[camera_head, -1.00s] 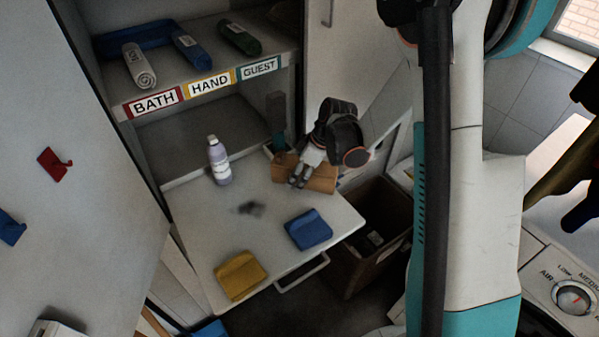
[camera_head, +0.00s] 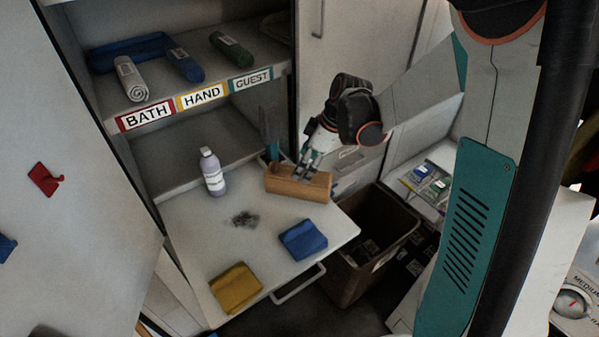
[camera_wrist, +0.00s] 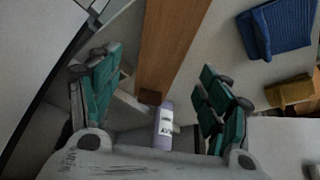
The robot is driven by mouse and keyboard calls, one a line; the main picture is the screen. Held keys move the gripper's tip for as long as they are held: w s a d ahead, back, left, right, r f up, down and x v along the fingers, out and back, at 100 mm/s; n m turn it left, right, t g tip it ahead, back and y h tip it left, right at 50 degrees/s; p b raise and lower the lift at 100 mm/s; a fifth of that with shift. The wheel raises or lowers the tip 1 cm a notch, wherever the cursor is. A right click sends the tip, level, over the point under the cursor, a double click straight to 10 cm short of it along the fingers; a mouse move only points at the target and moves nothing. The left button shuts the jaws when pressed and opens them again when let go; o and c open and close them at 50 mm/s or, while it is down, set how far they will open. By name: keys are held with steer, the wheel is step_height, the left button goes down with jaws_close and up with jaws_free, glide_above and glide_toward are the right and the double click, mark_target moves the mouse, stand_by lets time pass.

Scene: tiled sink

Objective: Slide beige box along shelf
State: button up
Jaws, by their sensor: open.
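The long tan-brown box (camera_head: 285,186), the only one close to beige, lies at the back right of the pull-out white shelf (camera_head: 190,230). My gripper (camera_head: 308,160) is just above and behind it in the head view, pointing down. In the wrist view, the gripper (camera_wrist: 158,88) is open, its teal-padded fingers wide apart. The box (camera_wrist: 170,45) runs down from the top edge into the gap between them, with space on both sides. Whether any finger touches the box cannot be told.
A lavender bottle (camera_head: 213,174), a blue folded cloth (camera_head: 303,240), a yellow folded cloth (camera_head: 235,288) and a grey clump (camera_head: 245,219) are on the shelf. A dark upright object (camera_head: 268,130) stands behind the box. A brown bin (camera_head: 350,275) is to the right, below shelf level.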

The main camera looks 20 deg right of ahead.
steer(key=shift+v, duration=1.1)
steer(key=shift+s+r, duration=0.1)
steer(key=shift+r, duration=0.05)
steer(key=s+r+m+t+h, duration=0.1)
steer(key=s+r+m, duration=0.2)
steer(key=s, duration=0.4)
steer(key=s+a+r+m+t+h, duration=0.1)
steer(key=s+r+m+t, duration=0.1)
steer(key=s+r+m, duration=0.2)
steer(key=s+r+m+t+h, duration=0.1)
steer(key=s+r+m, duration=0.3)
steer(key=s, duration=0.6)
steer(key=shift+a+m+t+h, duration=0.25)
steer(key=shift+m+t+h, duration=0.05)
steer(key=shift+t+h, duration=0.1)
steer(key=shift+s+r, duration=0.1)
